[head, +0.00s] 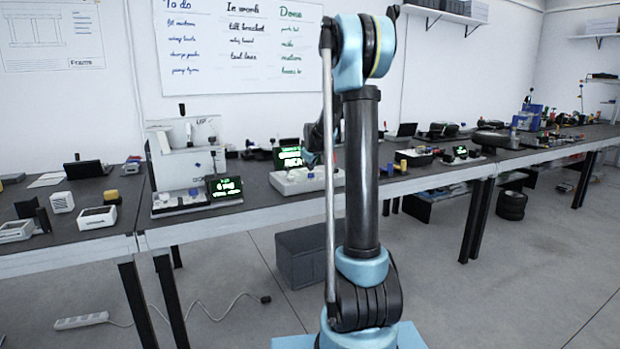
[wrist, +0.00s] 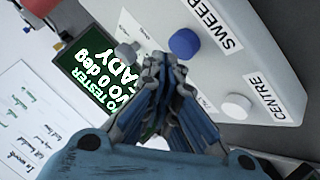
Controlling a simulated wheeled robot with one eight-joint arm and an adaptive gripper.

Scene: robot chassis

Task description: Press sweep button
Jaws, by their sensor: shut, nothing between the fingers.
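The blue button (wrist: 184,43) stands on a white sloped panel (wrist: 262,62), beside the printed label SWEEP. A white button (wrist: 236,107) sits on the same panel beside the label CENTRE. My gripper (wrist: 158,68) is shut and empty in the wrist view. Its fingertips appear just below and left of the blue button; I cannot tell the gap in depth. In the head view the white panel (head: 298,182) lies on the bench, partly behind my arm, and my fingertips are hidden.
A dark screen with green text (wrist: 98,68) stands by the panel, with a grey knob-like part (wrist: 128,52) near it. Another white device (head: 186,150) with a screen (head: 225,187) stands to the left on the bench (head: 125,190). A grey box (head: 302,255) is under the bench.

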